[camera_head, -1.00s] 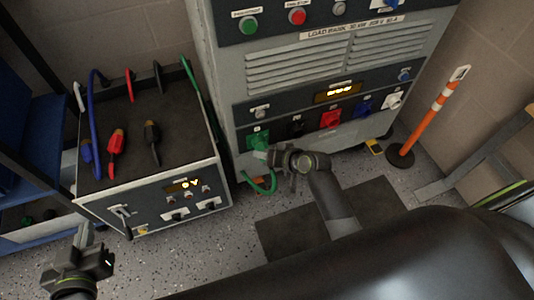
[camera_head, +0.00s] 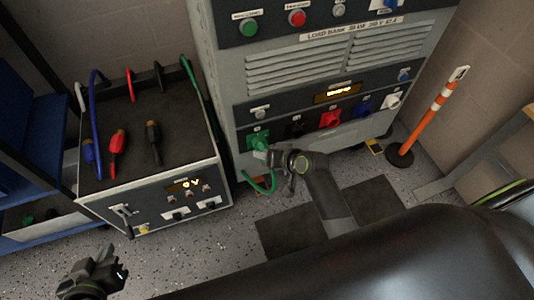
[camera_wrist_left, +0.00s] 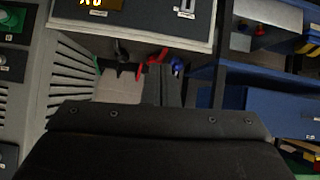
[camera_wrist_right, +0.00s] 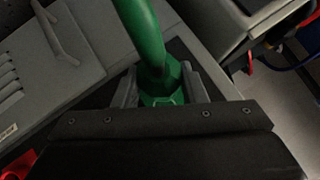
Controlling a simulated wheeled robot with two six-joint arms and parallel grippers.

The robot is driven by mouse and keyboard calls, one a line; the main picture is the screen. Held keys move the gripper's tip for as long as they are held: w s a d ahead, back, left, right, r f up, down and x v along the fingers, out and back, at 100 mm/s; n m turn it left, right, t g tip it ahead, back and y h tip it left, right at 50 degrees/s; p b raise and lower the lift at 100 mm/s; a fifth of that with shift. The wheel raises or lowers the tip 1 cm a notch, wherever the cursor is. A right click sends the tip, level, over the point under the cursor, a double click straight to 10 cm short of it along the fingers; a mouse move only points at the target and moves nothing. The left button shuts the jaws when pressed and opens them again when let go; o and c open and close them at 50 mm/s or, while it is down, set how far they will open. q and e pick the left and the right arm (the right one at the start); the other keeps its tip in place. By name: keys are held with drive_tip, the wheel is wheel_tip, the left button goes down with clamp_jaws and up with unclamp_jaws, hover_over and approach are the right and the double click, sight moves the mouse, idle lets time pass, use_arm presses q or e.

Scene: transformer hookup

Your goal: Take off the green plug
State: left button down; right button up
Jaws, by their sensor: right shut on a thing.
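The green plug (camera_head: 257,140) is at the green socket on the lower left of the load bank's front panel. In the right wrist view the green plug (camera_wrist_right: 162,90) and its thick cable stand between the two fingers. My right gripper (camera_head: 268,154) is shut on the plug. Whether the plug is fully seated in its socket is hidden. The green cable (camera_head: 262,186) loops down below the plug. My left gripper (camera_head: 108,256) hangs over the floor at lower left, away from the plug; its fingers are not clear enough to judge.
The load bank (camera_head: 330,70) has black, red, blue and white sockets right of the green one. The transformer box (camera_head: 160,195) stands left, with red, black and blue plugs on top. An orange post (camera_head: 437,105) stands right. A blue shelf (camera_head: 35,140) is far left.

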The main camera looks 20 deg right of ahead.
drive_tip(key=shift+p, duration=0.5)
drive_tip(key=shift+a+r+n+h+p, duration=0.1)
drive_tip(key=shift+n+h+p, duration=0.3)
drive_tip(key=shift+h+p, duration=0.35)
drive_tip(key=shift+a+r+n+h+p, duration=0.1)
drive_tip(key=shift+n+h+p, duration=0.35)
drive_tip(key=shift+p, duration=0.9)
use_arm(q)
drive_tip(key=s+f+g, duration=0.8)
drive_tip(key=s+f, duration=0.2)
drive_tip(key=shift+s+d+h, duration=0.15)
drive_tip(key=shift+d+h, duration=0.25)
use_arm(e)
drive_tip(key=shift+h, duration=0.3)
use_arm(q)
drive_tip(key=shift+r+p, duration=0.15)
drive_tip(key=shift+p, duration=0.15)
